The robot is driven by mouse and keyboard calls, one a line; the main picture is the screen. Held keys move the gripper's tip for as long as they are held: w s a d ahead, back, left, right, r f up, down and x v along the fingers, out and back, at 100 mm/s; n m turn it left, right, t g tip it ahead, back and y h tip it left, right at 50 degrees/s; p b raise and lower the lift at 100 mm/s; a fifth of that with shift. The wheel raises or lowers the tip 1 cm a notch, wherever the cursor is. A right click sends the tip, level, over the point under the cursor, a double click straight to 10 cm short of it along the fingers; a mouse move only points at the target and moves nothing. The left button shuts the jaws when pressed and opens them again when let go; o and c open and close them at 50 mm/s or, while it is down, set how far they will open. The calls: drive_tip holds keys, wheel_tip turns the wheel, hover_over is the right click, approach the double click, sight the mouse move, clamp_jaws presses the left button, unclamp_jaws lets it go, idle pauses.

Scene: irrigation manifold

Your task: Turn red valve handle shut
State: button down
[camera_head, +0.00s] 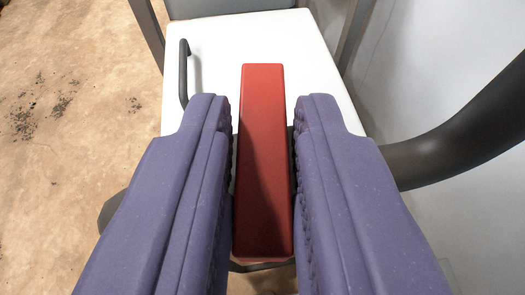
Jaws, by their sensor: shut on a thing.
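The red valve handle (264,160) is a long straight bar that runs up and down the middle of the view. My gripper (264,125) has two thick purple fingers, one on each side of the bar. The fingers are shut on the handle, with their ridged inner pads along its long sides. The far end of the bar sticks out beyond the fingertips. The valve body under the handle is mostly hidden by the handle and fingers.
A white panel (215,45) with a dark pull handle (184,75) lies behind the red bar, between dark posts. A thick dark pipe (455,140) curves along the right by a pale wall (440,50). Stained tan floor (60,150) is open at left.

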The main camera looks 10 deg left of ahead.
sight(237, 217)
drive_tip(key=shift+w+d+r+n+g+y+p, duration=0.1)
drive_tip(key=shift+n+g+y+p, duration=0.05)
drive_tip(key=shift+n+y+p, duration=0.4)
drive_tip(key=shift+d+r+n+g+y+p, duration=0.1)
drive_tip(key=shift+n+g+y+p, duration=0.05)
drive_tip(key=shift+n+y+p, duration=0.35)
drive_tip(key=shift+f, duration=0.15)
drive_tip(key=shift+a, duration=0.1)
drive_tip(key=c, duration=1.1)
unclamp_jaws()
wheel_tip(237, 217, up, 3)
drive_tip(key=shift+r+p, duration=0.15)
drive_tip(key=shift+p, duration=0.75)
drive_tip(key=shift+s+a+r, duration=0.3)
drive_tip(key=shift+s+a, duration=0.05)
drive_tip(key=shift+s, duration=0.2)
drive_tip(key=s+a, duration=0.2)
drive_tip(key=s, duration=0.2)
drive_tip(key=s+a+p, duration=0.1)
drive_tip(key=s+a, duration=0.2)
drive_tip(key=s, duration=0.1)
drive_tip(key=s+a+r+p, duration=0.1)
drive_tip(key=s+a, duration=0.2)
drive_tip(key=s, duration=0.1)
drive_tip(key=shift+s, duration=0.1)
